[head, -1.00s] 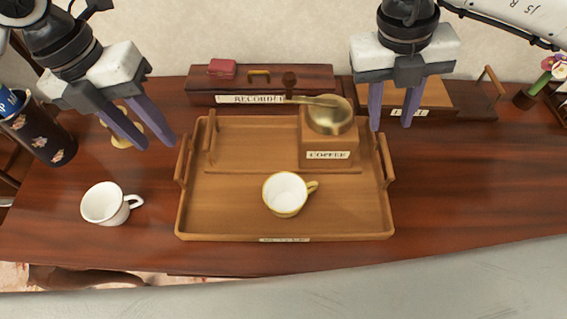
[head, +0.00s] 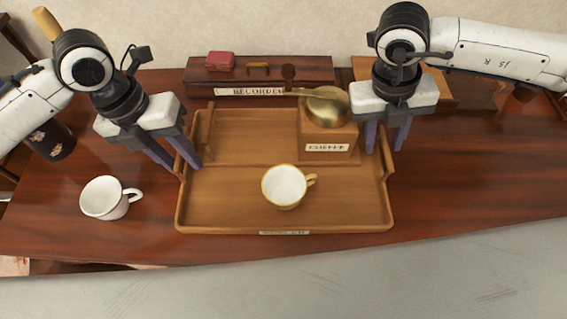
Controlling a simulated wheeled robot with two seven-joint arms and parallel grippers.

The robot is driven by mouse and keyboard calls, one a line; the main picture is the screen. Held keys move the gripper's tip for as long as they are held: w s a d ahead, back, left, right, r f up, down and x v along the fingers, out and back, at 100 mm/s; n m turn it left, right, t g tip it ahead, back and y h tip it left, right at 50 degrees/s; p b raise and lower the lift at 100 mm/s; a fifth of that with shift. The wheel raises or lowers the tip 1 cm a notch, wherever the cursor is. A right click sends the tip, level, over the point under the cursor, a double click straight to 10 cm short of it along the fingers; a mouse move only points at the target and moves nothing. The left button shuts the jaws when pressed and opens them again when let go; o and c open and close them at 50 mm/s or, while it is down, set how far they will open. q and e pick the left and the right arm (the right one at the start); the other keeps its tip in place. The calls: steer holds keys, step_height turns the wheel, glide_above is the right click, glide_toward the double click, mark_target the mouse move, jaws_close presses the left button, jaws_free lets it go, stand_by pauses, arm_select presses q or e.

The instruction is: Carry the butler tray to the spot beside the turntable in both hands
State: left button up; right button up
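The wooden butler tray (head: 230,222) lies flat on the dark table, with raised handles at its left and right ends. It bears a brass-topped coffee grinder (head: 328,138) and a gold-rimmed white cup (head: 285,186). My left gripper (head: 185,166) is open, its fingers down at the tray's left handle. My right gripper (head: 386,149) is open, its fingers down at the right handle. Both handles are partly hidden by the fingers, and I cannot tell whether they touch. I cannot make out a turntable.
A white mug (head: 104,198) stands on the table left of the tray. A wooden box labelled RECORDER (head: 300,72) with a small red case (head: 220,61) on it is behind the tray. A dark patterned container (head: 52,140) is at far left. The table's right side (head: 480,180) is clear.

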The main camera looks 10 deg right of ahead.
arm_select(q)
jaws_close()
arm_select(e)
jaws_close()
arm_select(q)
steer(key=shift+r, duration=0.15)
arm_select(e)
steer(key=shift+r, duration=0.15)
stand_by(0.9)
